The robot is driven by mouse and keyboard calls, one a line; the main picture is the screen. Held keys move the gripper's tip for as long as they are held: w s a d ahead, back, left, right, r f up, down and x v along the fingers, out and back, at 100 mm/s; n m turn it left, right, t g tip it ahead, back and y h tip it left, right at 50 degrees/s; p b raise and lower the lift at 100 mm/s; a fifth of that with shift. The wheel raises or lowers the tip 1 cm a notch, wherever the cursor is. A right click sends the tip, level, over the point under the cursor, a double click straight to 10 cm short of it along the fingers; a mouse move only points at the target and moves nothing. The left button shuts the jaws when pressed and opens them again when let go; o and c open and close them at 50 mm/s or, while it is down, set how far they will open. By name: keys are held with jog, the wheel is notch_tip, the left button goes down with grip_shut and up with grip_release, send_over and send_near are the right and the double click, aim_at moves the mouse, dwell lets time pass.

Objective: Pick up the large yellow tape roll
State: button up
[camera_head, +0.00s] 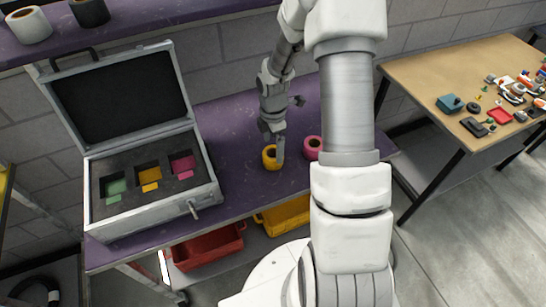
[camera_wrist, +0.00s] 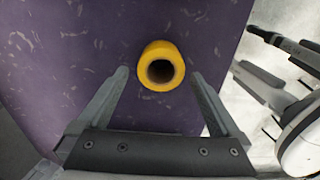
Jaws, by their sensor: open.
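The yellow tape roll (camera_head: 267,158) stands on the purple table (camera_head: 240,196), to the left of a pink tape roll (camera_head: 312,148). In the wrist view the yellow roll (camera_wrist: 151,64) is seen from above with its dark hole facing the camera. My gripper (camera_head: 277,150) is just above and beside the yellow roll in the head view. In the wrist view my gripper (camera_wrist: 158,75) is open, with one finger on each side of the roll and the roll near the fingertips. I see no contact between fingers and roll.
An open silver case (camera_head: 152,206) with colored foam slots stands left on the table. A shelf (camera_head: 120,30) above holds a white roll (camera_head: 29,26) and a black roll (camera_head: 90,11). Red (camera_head: 208,249) and yellow bins (camera_head: 284,216) sit below. A wooden table (camera_head: 450,75) stands right.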

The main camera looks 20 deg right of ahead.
aim_at(273, 153)
jog(key=shift+f, duration=1.95)
jog(key=c, duration=1.4)
jog(key=shift+o, duration=0.2)
jog(key=shift+r, duration=0.1)
jog(key=shift+r, duration=0.55)
jog(key=r, duration=0.1)
jog(key=s+r, duration=0.1)
jog(key=r, duration=0.1)
jog(key=shift+s+d+r, duration=0.15)
jog(key=shift+d+r, duration=0.2)
jog(key=shift+d, duration=0.05)
jog(key=s+d+r, duration=0.5)
jog(key=s+r, duration=0.1)
jog(key=s, duration=0.2)
jog(key=shift+s+d, duration=0.25)
jog(key=shift+s, duration=0.05)
